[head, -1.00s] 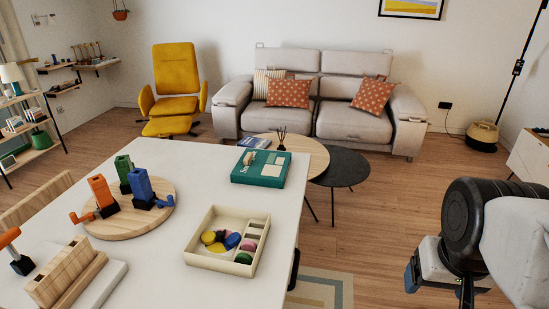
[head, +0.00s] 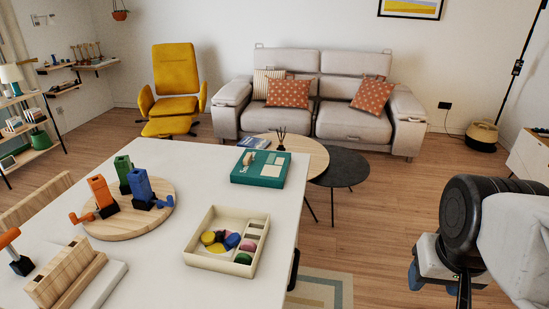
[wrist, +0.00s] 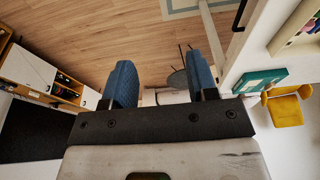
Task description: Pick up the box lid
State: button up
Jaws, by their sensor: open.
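A teal box (head: 261,168) with a pale patterned top lies flat near the far right edge of the white table (head: 250,287). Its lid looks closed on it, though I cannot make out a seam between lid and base. The teal box also shows at the right of the wrist view (wrist: 258,79). My gripper (wrist: 162,82) is open and empty, with its blue fingers apart. In the head view, my gripper (head: 416,276) is off the table's right side, over the floor and well away from the box.
A cream tray (head: 188,250) with coloured pieces stands on the table nearer than the box. A round wooden board (head: 112,229) holds orange, green and blue clamps. A wooden block and low coffee tables (head: 341,167) are also around. Free floor lies between table and arm.

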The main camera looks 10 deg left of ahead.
jog(key=w+a+r+n+t+y, duration=0.1)
jog(key=w+a+t, duration=0.1)
jog(key=w+a, duration=0.85)
jog(key=w+a+t+y, duration=0.2)
jog(key=w+a, duration=0.5)
jog(key=w, duration=0.7)
jog(key=w+a+r+n+t+y, duration=0.1)
jog(key=w+a+t, duration=0.1)
jog(key=w+a, duration=0.8)
jog(key=m+t+h, duration=0.2)
jog(key=t+h, duration=0.1)
jog(key=h, duration=0.1)
send_near(247, 157)
jog(key=shift+w+f, duration=0.45)
jog(key=shift+x, duration=1.3)
jog(key=shift+w+d, duration=0.1)
jog(key=shift+w, duration=0.05)
jog(key=shift+x, duration=2.5)
